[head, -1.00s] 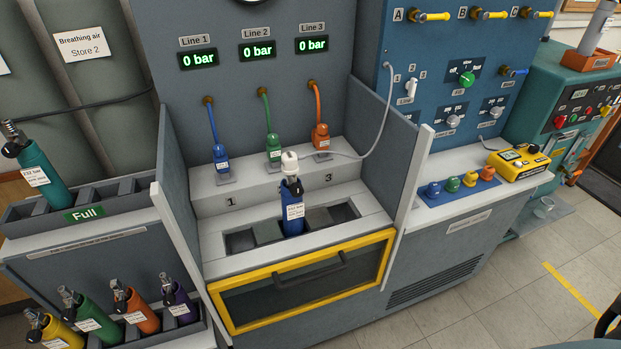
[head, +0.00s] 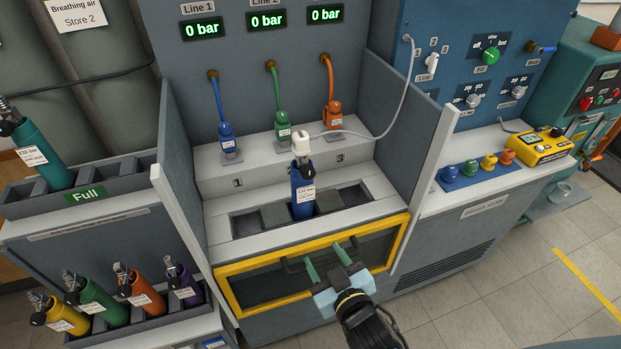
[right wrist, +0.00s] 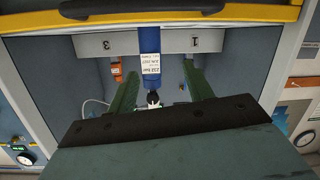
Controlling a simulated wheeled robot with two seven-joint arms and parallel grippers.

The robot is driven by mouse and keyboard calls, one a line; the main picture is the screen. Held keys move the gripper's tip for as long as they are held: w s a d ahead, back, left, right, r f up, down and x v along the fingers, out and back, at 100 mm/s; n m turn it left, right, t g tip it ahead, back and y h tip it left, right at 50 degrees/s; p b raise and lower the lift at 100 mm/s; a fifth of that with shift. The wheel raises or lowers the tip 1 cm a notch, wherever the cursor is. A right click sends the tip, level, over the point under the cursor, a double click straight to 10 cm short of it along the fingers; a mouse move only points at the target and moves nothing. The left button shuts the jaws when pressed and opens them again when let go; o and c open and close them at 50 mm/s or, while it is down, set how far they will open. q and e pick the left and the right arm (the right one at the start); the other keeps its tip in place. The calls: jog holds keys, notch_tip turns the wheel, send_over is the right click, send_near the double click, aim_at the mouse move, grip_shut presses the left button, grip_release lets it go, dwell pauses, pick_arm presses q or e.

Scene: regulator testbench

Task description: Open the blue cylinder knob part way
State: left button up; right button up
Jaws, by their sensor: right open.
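The blue cylinder (head: 302,195) stands upright in the middle of the slotted rack, with a white label on its front. Its black and metal valve (head: 301,164) is at the top, under a white fitting (head: 299,140) with a pale hose. The knob itself is too small to make out clearly. My right gripper (head: 324,259) is open and empty in front of the yellow-framed door, below and nearer than the cylinder. In the right wrist view the blue cylinder (right wrist: 150,66) and its dark valve (right wrist: 153,98) appear between the two green fingers, apart from them. My left gripper is not in view.
Grey side walls (head: 435,165) flank the rack bay. The yellow-framed door (head: 235,304) with a dark handle lies below the rack. Blue, green and orange hose fittings (head: 282,122) stand on the ledge behind. More cylinders (head: 140,288) stand in racks at left.

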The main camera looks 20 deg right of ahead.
aim_at(310, 176)
notch_tip(310, 176, up, 10)
jog(key=w+d+t, duration=0.1)
jog(key=d+t, duration=0.1)
jog(key=t, duration=0.1)
jog(key=shift+h, duration=0.4)
jog(key=w, duration=0.9)
jog(key=w+a, duration=0.1)
jog(key=w, duration=0.3)
jog(key=shift+w+r, duration=0.15)
jog(key=shift+c, duration=0.4)
jog(key=c, duration=0.9)
